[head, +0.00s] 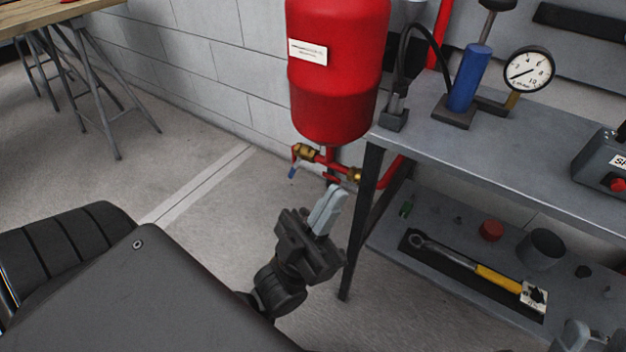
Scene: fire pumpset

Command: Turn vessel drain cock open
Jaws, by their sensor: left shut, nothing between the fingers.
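The red vessel (338,70) hangs at the wall in the upper middle of the head view. Below it, red pipework carries a brass cock (305,152) on the left with a small blue lever (292,172) pointing down. A second brass fitting (354,175) sits to the right, close to the bench leg. My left gripper (332,202) is shut and empty, its pale fingers pointing up just below the pipework in the picture. It appears apart from the blue lever. Pale fingers of my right gripper (592,338) show only in part at the bottom right edge; its opening is unclear.
A grey metal bench (500,150) stands on the right, its front leg (358,230) close to my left gripper. It bears a blue hand pump (468,80) and a gauge (528,70). A torque wrench (460,265) lies on the lower shelf.

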